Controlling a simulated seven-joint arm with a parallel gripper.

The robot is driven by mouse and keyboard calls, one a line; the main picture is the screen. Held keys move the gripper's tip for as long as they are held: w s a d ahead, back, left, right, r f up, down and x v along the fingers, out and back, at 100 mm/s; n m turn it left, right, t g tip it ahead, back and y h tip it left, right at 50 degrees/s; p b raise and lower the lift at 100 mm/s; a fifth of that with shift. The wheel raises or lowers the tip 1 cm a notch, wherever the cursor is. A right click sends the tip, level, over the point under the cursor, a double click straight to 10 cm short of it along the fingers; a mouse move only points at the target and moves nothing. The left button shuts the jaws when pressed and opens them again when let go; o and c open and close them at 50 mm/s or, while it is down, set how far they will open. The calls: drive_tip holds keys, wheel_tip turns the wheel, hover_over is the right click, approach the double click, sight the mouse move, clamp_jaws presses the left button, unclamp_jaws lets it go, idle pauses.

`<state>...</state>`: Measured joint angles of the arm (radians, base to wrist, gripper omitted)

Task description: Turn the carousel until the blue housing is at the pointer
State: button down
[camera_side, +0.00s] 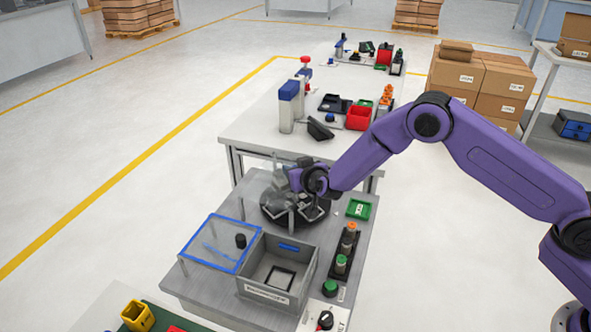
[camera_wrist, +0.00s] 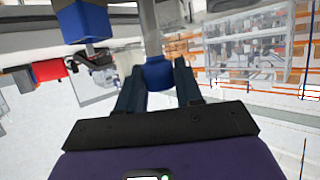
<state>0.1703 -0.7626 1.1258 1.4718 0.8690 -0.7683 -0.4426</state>
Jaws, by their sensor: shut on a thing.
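The carousel (camera_side: 270,214) is a dark round plate on the grey bench, with several grey and pale parts on it. My gripper (camera_side: 296,182) is over its far side in the side view and hides part of it. In the wrist view my gripper's dark fingers (camera_wrist: 158,82) are close together, with a blue piece (camera_wrist: 157,72) between them below a pale upright. I cannot tell whether this piece is the blue housing. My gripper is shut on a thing. I cannot make out the pointer in either view.
A grey bin (camera_side: 277,270) and a clear blue-edged cover (camera_side: 220,243) stand in front of the carousel. A green tray (camera_side: 358,210) and a dark rack of cylinders (camera_side: 346,250) are at its right. Blue-capped bottles (camera_side: 287,108) stand on the bench behind.

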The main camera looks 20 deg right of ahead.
drive_tip(key=shift+m+h, duration=0.7)
drive_tip(key=shift+h, duration=0.1)
drive_tip(key=c, duration=0.8)
unclamp_jaws()
drive_tip(key=shift+s, duration=0.1)
drive_tip(key=v, duration=1.7)
drive_tip(key=shift+a+r, duration=0.1)
drive_tip(key=shift+r, duration=0.15)
